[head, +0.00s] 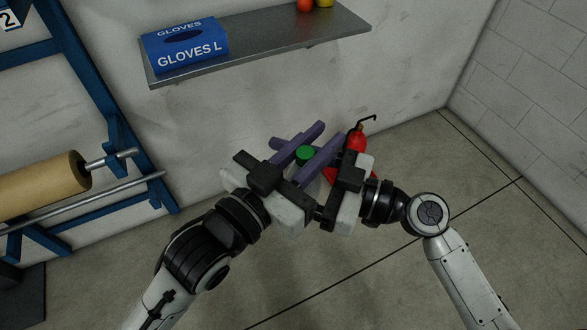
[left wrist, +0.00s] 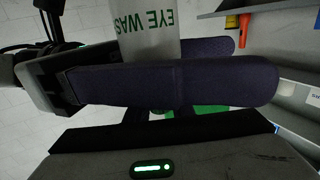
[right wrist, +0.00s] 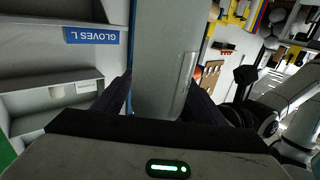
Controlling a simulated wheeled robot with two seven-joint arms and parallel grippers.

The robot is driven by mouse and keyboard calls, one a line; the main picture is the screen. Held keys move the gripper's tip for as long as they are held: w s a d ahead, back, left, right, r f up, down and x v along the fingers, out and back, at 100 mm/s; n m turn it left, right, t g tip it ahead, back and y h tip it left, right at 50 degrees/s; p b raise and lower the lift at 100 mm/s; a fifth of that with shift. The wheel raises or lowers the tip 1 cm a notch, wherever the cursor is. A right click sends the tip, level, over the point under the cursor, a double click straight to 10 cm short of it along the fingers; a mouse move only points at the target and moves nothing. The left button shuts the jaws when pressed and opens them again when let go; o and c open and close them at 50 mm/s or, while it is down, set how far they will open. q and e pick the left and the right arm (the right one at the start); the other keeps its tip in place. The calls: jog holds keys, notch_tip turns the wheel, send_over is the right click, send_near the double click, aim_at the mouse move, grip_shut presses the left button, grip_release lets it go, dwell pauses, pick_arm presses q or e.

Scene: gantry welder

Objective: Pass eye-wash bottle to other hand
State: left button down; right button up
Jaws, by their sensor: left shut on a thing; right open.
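The eye-wash bottle shows its green cap (head: 305,153) between purple fingers in the head view; its body is hidden there. In the left wrist view the pale bottle (left wrist: 147,38) with green EYE WASH lettering stands between the fingers of my left gripper (left wrist: 175,85), which is shut on it. My right gripper (head: 350,185) is close on the right side, facing the left one. In the right wrist view the open fingers of my right gripper (right wrist: 160,105) lie on either side of a smooth grey shape, which looks like the bottle's body; contact cannot be told.
A wall shelf (head: 270,48) behind holds a blue glove box (head: 185,47) and small red and yellow items. A red extinguisher-like object (head: 355,141) stands just behind my right gripper. A blue rack with a brown roll (head: 40,185) is at left. The floor at front is clear.

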pick_arm(q)
jog(key=shift+r, duration=0.1)
pick_arm(e)
jog(key=shift+a, duration=0.1)
jog(key=c, duration=1.4)
pick_arm(q)
jog(key=c, duration=1.5)
grip_release()
jog(key=shift+o, duration=0.2)
pick_arm(e)
jog(key=shift+o, duration=0.2)
